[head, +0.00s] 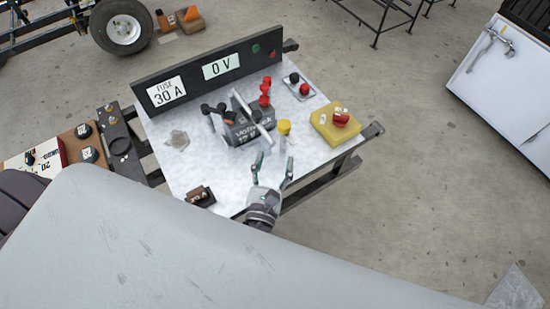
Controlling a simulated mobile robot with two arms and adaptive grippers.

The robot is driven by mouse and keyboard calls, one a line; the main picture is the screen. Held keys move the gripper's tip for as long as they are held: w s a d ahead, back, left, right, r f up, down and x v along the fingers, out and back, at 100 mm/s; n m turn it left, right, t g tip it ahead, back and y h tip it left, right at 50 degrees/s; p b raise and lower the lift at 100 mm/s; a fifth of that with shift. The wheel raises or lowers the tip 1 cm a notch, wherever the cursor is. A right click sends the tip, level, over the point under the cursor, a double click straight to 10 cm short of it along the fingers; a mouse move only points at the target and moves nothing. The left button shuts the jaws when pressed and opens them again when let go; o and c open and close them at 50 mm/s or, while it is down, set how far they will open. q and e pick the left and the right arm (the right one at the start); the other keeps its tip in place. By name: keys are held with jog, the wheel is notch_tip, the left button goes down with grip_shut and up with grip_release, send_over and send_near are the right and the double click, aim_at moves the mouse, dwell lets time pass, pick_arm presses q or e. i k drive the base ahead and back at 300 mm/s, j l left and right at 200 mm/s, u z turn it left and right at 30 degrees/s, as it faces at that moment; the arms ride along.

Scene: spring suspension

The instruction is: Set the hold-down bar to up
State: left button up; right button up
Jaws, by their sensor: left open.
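The dark grey battery (243,127), with "12" on its front, sits in the middle of the light bench top (190,165). A pale grey hold-down bar (252,112) runs slantwise at the battery, from its upper back toward the front right. Whether it is raised or clamped down I cannot tell. My left gripper (273,165) is in front of the battery, over the bench's front edge. Its two fingers are spread, with nothing clearly held between them, and it appears apart from the bar. My right gripper is not in view.
A yellow-capped post (284,128) stands right of the battery, near the bar's front end. Red-capped parts (265,92) stand behind. A yellow block (337,123) is at right, a brown block (200,197) front left. A dark panel (208,70) reading "0 V" closes the back.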

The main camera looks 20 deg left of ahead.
aim_at(256, 116)
jog(key=k+l, duration=0.25)
jog(key=k, duration=0.2)
jog(key=k+l, duration=0.2)
jog(key=k, duration=0.3)
